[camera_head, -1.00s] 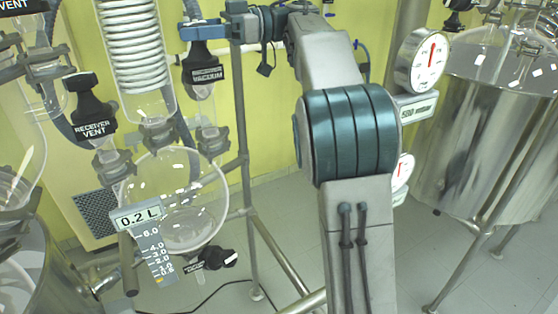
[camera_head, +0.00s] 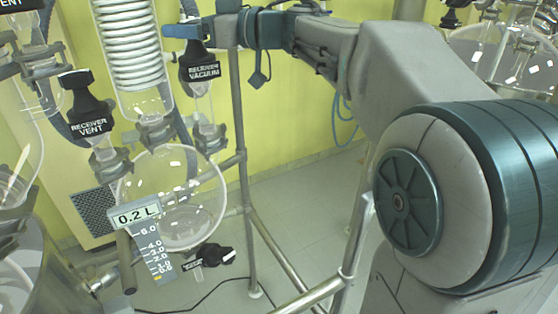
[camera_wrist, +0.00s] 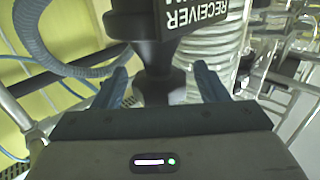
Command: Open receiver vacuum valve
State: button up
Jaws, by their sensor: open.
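The receiver vacuum valve (camera_head: 201,70) is a black labelled handle on a glass stem above the round receiver flask (camera_head: 180,205). In the wrist view the handle's label reads upside down, and its black body (camera_wrist: 160,45) lies between my two blue fingers. My gripper (camera_head: 183,32) is at the valve's top in the head view, with its blue fingers reaching left. In the wrist view my gripper (camera_wrist: 162,82) is open, with a finger on each side of the valve's narrower neck and visible gaps. The contact at the fingertips cannot be told.
The black receiver vent valve (camera_head: 88,108) hangs to the left of the vacuum valve. A coiled glass condenser (camera_head: 128,45) stands between them. A metal frame post (camera_head: 241,150) rises just right of the flask. A corrugated hose (camera_wrist: 45,45) runs close by on the wrist view's left.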

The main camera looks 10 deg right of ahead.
jog(key=shift+m+t+h, duration=1.8)
jog(key=shift+t, duration=0.4)
jog(key=shift+d+m+t+h+b, duration=0.1)
jog(key=shift+m+t+h+b, duration=0.2)
jog(key=shift+m+t+h, duration=0.85)
jog(key=shift+m+t+h+b, duration=0.4)
jog(key=shift+m+h, duration=0.45)
jog(key=shift+h, duration=0.7)
jog(key=shift+m+t+h, duration=0.35)
jog(key=shift+m+h, duration=0.15)
jog(key=shift+h, duration=0.2)
jog(key=shift+r+m+t+h+p, duration=0.1)
jog(key=shift+m+t+h+p, duration=0.2)
jog(key=shift+m+h, duration=1.35)
jog(key=s+b, duration=0.6)
jog(key=s, duration=0.8)
jog(key=d+f+n+g+h, duration=0.1)
jog(key=d+f+n+g, duration=0.3)
jog(key=f, duration=0.8)
jog(key=d+f+n+g+h, duration=0.2)
jog(key=d+f+n+g, duration=0.1)
jog(key=d+f+n, duration=0.5)
jog(key=shift+s+f+n+g, duration=0.35)
jog(key=shift+s+f+g, duration=0.05)
jog(key=shift+f, duration=1.45)
